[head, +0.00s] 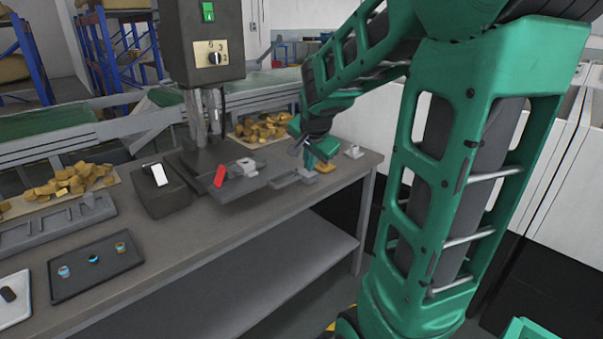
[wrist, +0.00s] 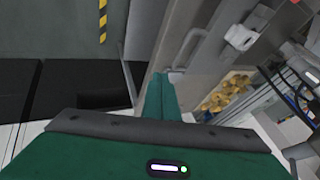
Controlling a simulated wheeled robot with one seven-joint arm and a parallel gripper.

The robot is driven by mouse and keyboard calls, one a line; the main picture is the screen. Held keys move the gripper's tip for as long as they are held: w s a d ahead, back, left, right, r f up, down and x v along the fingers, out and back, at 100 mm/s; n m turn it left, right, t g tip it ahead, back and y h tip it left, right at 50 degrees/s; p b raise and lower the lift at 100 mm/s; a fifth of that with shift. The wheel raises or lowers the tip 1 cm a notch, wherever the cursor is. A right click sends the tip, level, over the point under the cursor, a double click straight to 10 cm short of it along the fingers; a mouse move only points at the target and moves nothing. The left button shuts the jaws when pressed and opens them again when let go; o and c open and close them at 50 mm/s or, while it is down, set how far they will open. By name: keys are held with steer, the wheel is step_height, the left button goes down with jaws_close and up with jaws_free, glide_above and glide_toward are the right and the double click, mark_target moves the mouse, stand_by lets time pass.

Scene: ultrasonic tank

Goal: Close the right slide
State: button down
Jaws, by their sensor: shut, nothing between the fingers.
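A dark grey machine (head: 211,45) stands on the bench, with a knob and a green switch on its head. At its base, a flat dark plate (head: 245,184) with a red handle (head: 220,176) juts out toward the front edge. I cannot tell for sure which part is the right slide or how far it is open. My gripper (head: 318,164) is at the right end of the bench, to the right of the plate and apart from it, partly hidden by my arm. In the wrist view its green fingers (wrist: 160,97) are together and empty, near the bench edge.
A dark box (head: 161,192) with a white-faced part stands left of the machine. Low grey pieces (head: 287,180) and a small grey block (head: 354,152) lie near my gripper. A dark tray (head: 97,268) is at left. The front aisle is free.

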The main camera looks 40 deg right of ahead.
mark_target(299, 175)
steer(key=x, duration=0.3)
steer(key=w+x, duration=0.1)
steer(key=x, duration=0.3)
steer(key=w+x, duration=0.1)
steer(key=x, duration=0.3)
steer(key=shift+w+a+r, duration=0.1)
steer(key=shift+a+r, duration=0.2)
steer(key=shift+a, duration=0.05)
steer(key=shift+w+f, duration=0.1)
steer(key=shift+w, duration=0.4)
